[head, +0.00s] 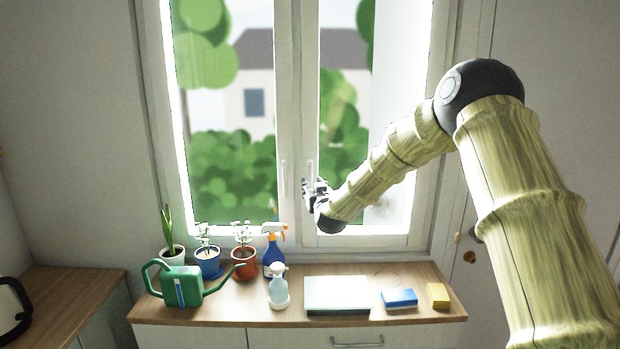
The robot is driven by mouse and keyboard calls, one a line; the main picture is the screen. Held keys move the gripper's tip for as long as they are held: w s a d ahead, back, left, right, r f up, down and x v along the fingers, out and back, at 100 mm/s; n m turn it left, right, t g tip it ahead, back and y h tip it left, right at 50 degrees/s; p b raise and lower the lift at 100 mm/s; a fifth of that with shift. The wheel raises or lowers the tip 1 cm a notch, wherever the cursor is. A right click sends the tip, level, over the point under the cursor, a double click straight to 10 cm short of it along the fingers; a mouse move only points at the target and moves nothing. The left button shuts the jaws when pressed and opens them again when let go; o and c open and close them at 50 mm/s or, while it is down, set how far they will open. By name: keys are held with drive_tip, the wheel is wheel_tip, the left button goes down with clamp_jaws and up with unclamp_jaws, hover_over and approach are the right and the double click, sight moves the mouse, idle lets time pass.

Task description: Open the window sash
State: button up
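The window has two tall white-framed sashes, a left sash (284,60) and a right sash (308,60), which meet at the middle. Both look closed in the frame. A pale upright handle (310,170) is on the right sash's inner stile, and a second handle (284,178) is on the left sash. My gripper (308,188) is at the lower end of the right sash's handle, overlapping it in the head view. Its fingers are small and dark, and I cannot tell whether they touch or grip the handle.
A wooden counter (240,312) runs below the window. On it stand a green watering can (181,287), several potted plants, a blue spray bottle (273,256), a clear bottle (278,287), a pale flat box (337,294), a blue sponge (399,297) and a yellow block (438,294).

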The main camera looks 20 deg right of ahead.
sight(311, 181)
drive_tip(key=w, duration=0.1)
drive_tip(key=w+p, duration=0.1)
drive_tip(key=shift+w+d, duration=0.25)
drive_tip(key=shift+w, duration=0.05)
drive_tip(key=shift+w+d+r+p, duration=0.2)
drive_tip(key=shift+w+p, duration=0.15)
drive_tip(key=shift+w, duration=0.3)
drive_tip(key=shift+w+a+f, duration=0.15)
drive_tip(key=shift+w, duration=0.7)
drive_tip(key=shift+w+p, duration=0.25)
drive_tip(key=shift+p, duration=0.1)
drive_tip(key=shift+d, duration=0.2)
drive_tip(key=shift+a, duration=0.1)
drive_tip(key=shift+c, duration=0.9)
clamp_jaws()
